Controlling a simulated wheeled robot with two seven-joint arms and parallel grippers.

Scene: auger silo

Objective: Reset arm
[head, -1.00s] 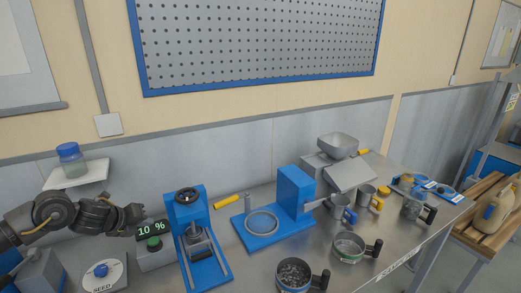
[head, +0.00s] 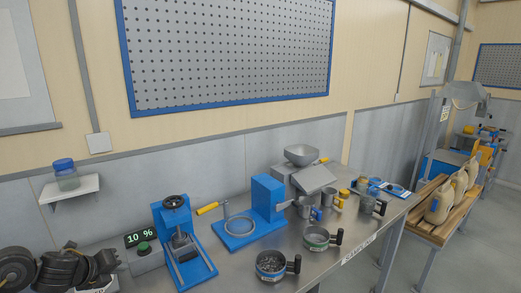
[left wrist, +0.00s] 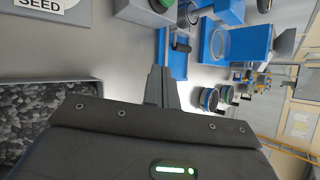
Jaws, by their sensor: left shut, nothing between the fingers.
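My left arm reaches in at the lower left of the head view. Its dark gripper (head: 108,262) is beside the grey box with the green button (head: 144,248). In the left wrist view, the two narrow fingers of the left gripper (left wrist: 160,82) are together with nothing between them, above bare grey tabletop. The blue press (head: 181,243) stands just right of the button box, apart from the fingers. My right gripper is in neither view.
The metal bench holds a blue stand (head: 240,232), a yellow-handled tool (head: 207,209) and several mugs. Jugs (head: 440,206) stand on a wooden rack.

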